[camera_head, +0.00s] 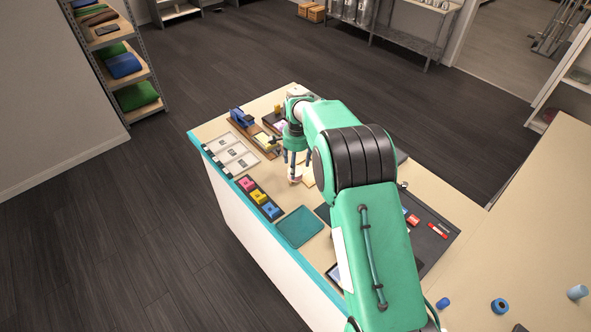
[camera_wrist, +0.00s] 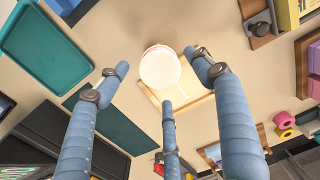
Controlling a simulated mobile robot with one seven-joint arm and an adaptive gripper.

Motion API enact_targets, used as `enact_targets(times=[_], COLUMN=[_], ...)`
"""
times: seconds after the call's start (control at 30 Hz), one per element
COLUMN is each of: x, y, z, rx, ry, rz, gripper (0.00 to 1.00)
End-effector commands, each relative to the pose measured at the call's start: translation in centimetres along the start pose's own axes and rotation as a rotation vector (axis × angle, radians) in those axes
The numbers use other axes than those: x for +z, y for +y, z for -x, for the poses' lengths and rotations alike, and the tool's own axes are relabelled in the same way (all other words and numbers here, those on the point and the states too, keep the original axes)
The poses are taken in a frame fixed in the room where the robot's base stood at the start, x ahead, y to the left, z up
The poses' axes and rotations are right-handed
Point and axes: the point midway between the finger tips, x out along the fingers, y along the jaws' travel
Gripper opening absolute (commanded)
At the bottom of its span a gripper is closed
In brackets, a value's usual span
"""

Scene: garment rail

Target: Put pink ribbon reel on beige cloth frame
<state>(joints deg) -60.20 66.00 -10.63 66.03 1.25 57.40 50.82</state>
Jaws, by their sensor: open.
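A round, pale reel with a pinkish rim, which looks like the pink ribbon reel (camera_wrist: 160,67), is below my gripper. The beige cloth frame (camera_wrist: 190,113) is beside and partly behind it in the wrist view. The reel overlaps a corner of the frame there; I cannot tell whether it rests on it. My gripper (camera_head: 295,164) is low over the worktable, fingers pointing down. In the wrist view my gripper (camera_wrist: 160,78) has its three fingers spread around the reel, with visible gaps at the sides. The frame (camera_head: 308,176) is partly hidden by my arm in the head view.
A teal tray (camera_head: 300,228) lies in front. Pink, yellow and blue blocks (camera_head: 258,197) stand left of it. White cards (camera_head: 232,154) lie along the left edge. A brown board (camera_head: 252,135) is behind.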

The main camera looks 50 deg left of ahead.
Motion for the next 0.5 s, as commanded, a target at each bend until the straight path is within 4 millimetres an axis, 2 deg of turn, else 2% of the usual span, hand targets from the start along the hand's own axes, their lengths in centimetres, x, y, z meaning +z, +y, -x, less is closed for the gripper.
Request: enact_targets(times=[0.3, 0.5], x=[-0.1, -0.1], y=[-0.1, -0.1], z=[5.4, 7.8], rx=[-0.003, -0.001], ry=[0.002, 0.001], rz=[0.000, 0.000], gripper=[0.67, 0.67])
